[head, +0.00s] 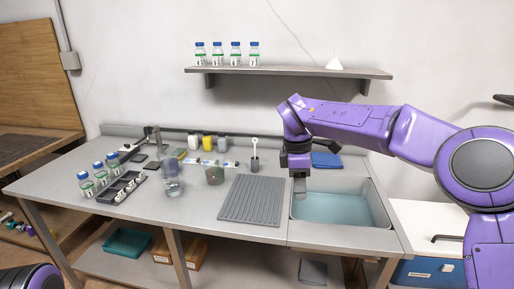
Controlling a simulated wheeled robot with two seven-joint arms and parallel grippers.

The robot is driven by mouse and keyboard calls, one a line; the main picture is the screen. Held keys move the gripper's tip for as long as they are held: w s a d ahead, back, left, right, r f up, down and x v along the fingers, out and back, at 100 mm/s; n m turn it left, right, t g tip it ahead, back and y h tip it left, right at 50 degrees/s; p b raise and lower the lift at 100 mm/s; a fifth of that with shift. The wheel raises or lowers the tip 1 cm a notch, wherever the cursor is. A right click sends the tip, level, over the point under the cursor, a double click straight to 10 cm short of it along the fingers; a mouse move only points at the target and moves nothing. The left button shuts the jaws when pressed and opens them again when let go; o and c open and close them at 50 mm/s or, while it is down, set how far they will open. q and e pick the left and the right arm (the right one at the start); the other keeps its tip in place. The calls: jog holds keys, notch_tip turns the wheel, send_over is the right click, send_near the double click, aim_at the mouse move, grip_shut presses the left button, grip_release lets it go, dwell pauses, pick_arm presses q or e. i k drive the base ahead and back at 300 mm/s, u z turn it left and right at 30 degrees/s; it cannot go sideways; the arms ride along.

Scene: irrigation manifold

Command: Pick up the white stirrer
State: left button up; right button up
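A white stirrer (254,145) with a ring-shaped top stands upright in a small dark holder (254,164) at the middle of the bench. Its lower part is hidden in the holder. My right gripper (299,190) points down over the left side of the sink, to the right of the stirrer and apart from it. Its fingers are small and seen nearly edge-on, so I cannot tell whether they are open or shut. My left gripper is out of view; only part of my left arm shows at the bottom left corner.
A ribbed grey mat (252,200) lies left of the water-filled sink (335,208). A clear beaker (172,180) and a dark cup (214,174) stand left of the holder. A dark rack (122,189) sits farther left. A shelf (285,71) with bottles hangs above.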

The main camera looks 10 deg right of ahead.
aim_at(253, 139)
jog(key=u, duration=0.05)
jog(key=i, duration=1.65)
